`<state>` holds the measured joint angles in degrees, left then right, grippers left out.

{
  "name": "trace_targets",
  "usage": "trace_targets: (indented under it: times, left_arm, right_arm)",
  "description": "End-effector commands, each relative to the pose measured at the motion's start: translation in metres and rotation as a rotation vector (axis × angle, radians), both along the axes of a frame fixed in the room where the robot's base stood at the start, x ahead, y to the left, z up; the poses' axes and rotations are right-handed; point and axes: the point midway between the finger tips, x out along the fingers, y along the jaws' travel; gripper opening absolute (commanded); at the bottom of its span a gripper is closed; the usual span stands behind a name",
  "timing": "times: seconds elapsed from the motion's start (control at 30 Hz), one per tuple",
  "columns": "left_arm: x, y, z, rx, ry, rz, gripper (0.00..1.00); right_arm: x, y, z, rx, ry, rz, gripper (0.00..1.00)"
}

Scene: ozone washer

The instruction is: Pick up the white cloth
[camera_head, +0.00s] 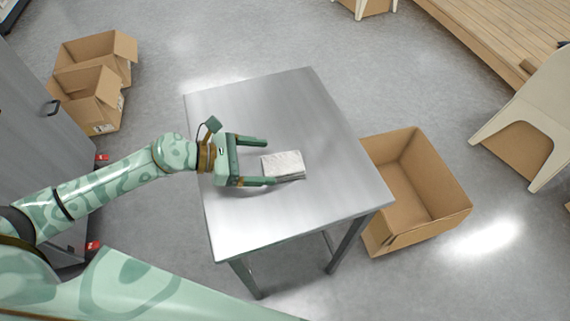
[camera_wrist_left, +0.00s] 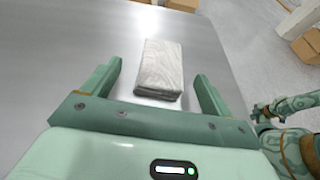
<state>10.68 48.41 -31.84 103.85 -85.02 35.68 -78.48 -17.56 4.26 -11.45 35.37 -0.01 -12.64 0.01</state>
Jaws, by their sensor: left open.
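The white cloth (camera_head: 284,164) lies folded into a small rectangle on the metal table (camera_head: 300,110), near its middle. My left gripper (camera_head: 268,162) is open on the table's left half, its two fingers pointing right toward the cloth. In the head view the near finger reaches the cloth's lower left edge; I cannot tell if they touch. In the left wrist view the cloth (camera_wrist_left: 160,68) lies ahead, between the lines of the two open fingers (camera_wrist_left: 158,84), with nothing held.
An open cardboard box (camera_head: 417,190) stands on the floor at the table's right side. More open boxes (camera_head: 92,85) stand at the upper left by a grey cabinet (camera_head: 35,125). A pale chair (camera_head: 535,110) is at the right. The tabletop around the cloth is clear.

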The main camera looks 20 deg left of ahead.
Motion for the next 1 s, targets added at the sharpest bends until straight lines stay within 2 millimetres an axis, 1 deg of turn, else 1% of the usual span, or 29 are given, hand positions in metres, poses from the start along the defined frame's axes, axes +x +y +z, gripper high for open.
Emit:
trace_targets:
  times: [0.03,0.17,0.43,0.53,0.73,0.77,0.8,0.87,0.9,0.93,1.0]
  left_arm:
    - [0.003,-0.005,-0.001,-0.002,-0.001,0.001,0.85]
    - [0.006,-0.012,-0.005,-0.002,0.001,-0.001,0.85]
    - [0.023,-0.046,-0.022,-0.002,0.000,0.000,0.85]
    - [0.026,-0.052,-0.025,-0.002,0.002,0.001,0.85]
    - [0.026,-0.052,-0.025,-0.001,0.002,0.001,0.85]
    - [0.026,-0.052,-0.025,-0.001,0.002,0.001,0.80]
    - [0.026,-0.052,-0.025,-0.001,0.002,0.001,0.69]
    - [0.026,-0.052,-0.025,-0.001,0.002,0.001,0.52]
    - [0.026,-0.052,-0.025,-0.001,0.002,0.001,0.41]
    - [0.026,-0.052,-0.025,-0.001,0.002,0.001,0.37]
    - [0.026,-0.052,-0.025,-0.001,0.002,0.001,0.37]
  right_arm:
    - [0.002,0.002,0.000,0.002,-0.003,0.000,0.00]
    - [0.005,0.003,0.000,0.003,-0.007,0.000,0.00]
    - [0.005,-0.001,-0.003,0.000,-0.006,0.002,0.00]
    - [0.005,-0.003,-0.003,-0.003,-0.007,0.003,0.00]
    - [0.006,-0.005,-0.003,-0.006,-0.008,0.004,0.00]
    - [0.006,-0.005,-0.003,-0.006,-0.008,0.004,0.00]
    - [0.006,-0.005,-0.003,-0.006,-0.008,0.004,0.00]
    - [0.006,-0.005,-0.003,-0.006,-0.008,0.003,0.00]
    - [0.006,-0.005,-0.003,-0.006,-0.008,0.003,0.00]
    - [0.006,-0.005,-0.003,-0.006,-0.008,0.003,0.00]
    - [0.006,-0.005,-0.003,-0.006,-0.008,0.003,0.00]
